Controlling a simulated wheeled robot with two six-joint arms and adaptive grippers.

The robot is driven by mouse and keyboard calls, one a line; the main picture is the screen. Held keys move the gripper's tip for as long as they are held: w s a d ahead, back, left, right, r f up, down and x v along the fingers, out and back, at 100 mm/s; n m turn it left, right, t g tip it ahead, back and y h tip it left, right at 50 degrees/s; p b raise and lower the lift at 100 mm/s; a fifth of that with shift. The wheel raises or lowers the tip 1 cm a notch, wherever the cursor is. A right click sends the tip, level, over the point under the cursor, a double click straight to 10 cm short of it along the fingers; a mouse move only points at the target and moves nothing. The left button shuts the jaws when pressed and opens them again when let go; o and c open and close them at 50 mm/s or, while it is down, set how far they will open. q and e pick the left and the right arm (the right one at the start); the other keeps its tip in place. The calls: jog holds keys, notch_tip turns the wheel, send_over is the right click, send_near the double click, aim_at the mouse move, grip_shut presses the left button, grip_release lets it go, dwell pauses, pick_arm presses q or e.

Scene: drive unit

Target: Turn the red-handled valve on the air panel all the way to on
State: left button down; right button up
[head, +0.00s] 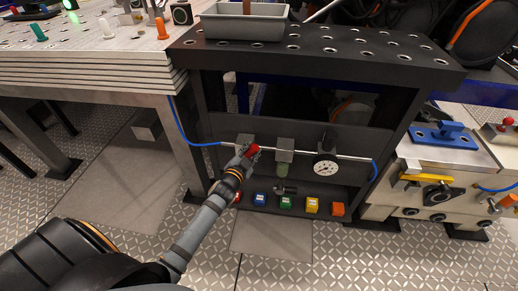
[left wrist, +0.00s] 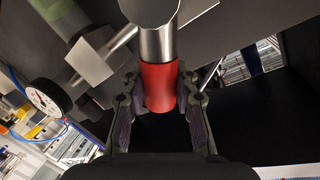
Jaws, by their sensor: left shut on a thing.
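The air panel (head: 340,143) is a dark board under the black perforated bench. The red valve handle (head: 252,150) is at the left part of its pipe. My left gripper (head: 247,156) reaches up to it from the lower left. In the left wrist view the red handle (left wrist: 158,86) has a bare metal stem and lies between the two fingers of my left gripper (left wrist: 158,108), which is shut on it. The valve body is partly hidden by the gripper in the head view. My right gripper is not in view.
A round gauge (head: 326,167) sits right of the valve on the pipe; it also shows in the left wrist view (left wrist: 46,97). A blue hose (head: 183,129) enters at the left. Several coloured blocks, one yellow (head: 312,205), stand on the shelf below. A grey tray (head: 245,22) rests on the bench.

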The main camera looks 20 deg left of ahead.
pick_arm(q)
jog(key=shift+d+m+p, duration=0.25)
jog(key=shift+m+p, duration=0.05)
jog(key=shift+m, duration=0.1)
jog(key=shift+w+d+f+m+g+y+p, duration=0.25)
jog(key=shift+d+f+m+y+p, duration=0.2)
jog(key=shift+m, duration=0.35)
jog(key=shift+w+d+f+m+g+y+b, duration=0.1)
jog(key=shift+d+f+m+g+y+b, duration=0.25)
jog(key=shift+f+m, duration=0.65)
jog(key=shift+d+f+m+g+y+b, duration=0.2)
jog(key=shift+f+m+y+b, duration=0.3)
jog(key=shift+f+m, duration=0.5)
jog(key=shift+w+d+f+m+g+y+b, duration=0.1)
jog(key=shift+d+f+m+g+y+b, duration=0.2)
jog(key=shift+f+m, duration=0.7)
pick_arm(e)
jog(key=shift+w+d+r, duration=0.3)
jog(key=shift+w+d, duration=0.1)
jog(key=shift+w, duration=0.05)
pick_arm(q)
jog(key=shift+r+m, duration=0.3)
jog(key=c, duration=1)
grip_release()
jog(key=shift+s, duration=0.15)
